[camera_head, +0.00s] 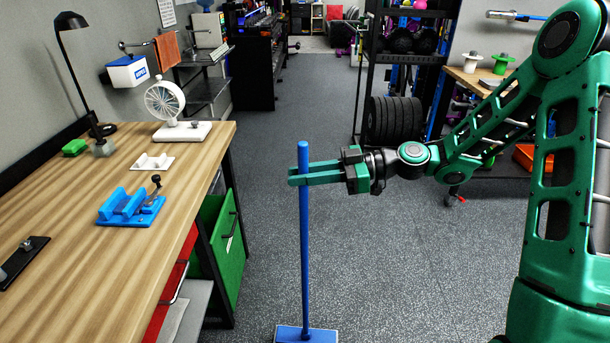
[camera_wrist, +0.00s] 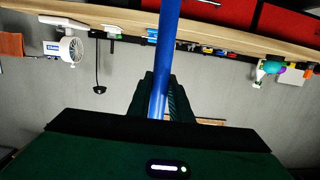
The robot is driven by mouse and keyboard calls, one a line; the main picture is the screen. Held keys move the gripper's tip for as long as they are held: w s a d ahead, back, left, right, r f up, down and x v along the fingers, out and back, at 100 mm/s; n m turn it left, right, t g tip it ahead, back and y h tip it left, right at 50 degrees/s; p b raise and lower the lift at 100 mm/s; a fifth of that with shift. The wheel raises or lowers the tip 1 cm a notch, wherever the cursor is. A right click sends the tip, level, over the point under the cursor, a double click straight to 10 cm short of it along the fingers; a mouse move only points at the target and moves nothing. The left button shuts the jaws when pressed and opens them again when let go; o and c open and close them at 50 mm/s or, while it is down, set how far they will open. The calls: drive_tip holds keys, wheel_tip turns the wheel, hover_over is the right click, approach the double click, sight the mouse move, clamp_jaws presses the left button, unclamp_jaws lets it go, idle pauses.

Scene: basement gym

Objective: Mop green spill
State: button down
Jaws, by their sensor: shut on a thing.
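A blue mop (camera_head: 304,240) stands upright in the head view, with its flat blue head (camera_head: 290,335) low at the bottom edge of the picture. My gripper (camera_head: 300,176) is shut on the mop's handle near its top. In the wrist view the blue handle (camera_wrist: 166,45) runs between the fingers of my gripper (camera_wrist: 158,95). I cannot see a green spill on the visible floor. The floor below the picture's edge is out of view.
A wooden workbench (camera_head: 80,250) with a blue vise (camera_head: 130,210), a white fan (camera_head: 165,105) and a black lamp (camera_head: 75,60) fills the left. A rack with weight plates (camera_head: 390,120) stands behind my arm. The grey floor (camera_head: 265,150) between them is clear.

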sight(302, 157)
drive_tip(key=shift+r, duration=2.55)
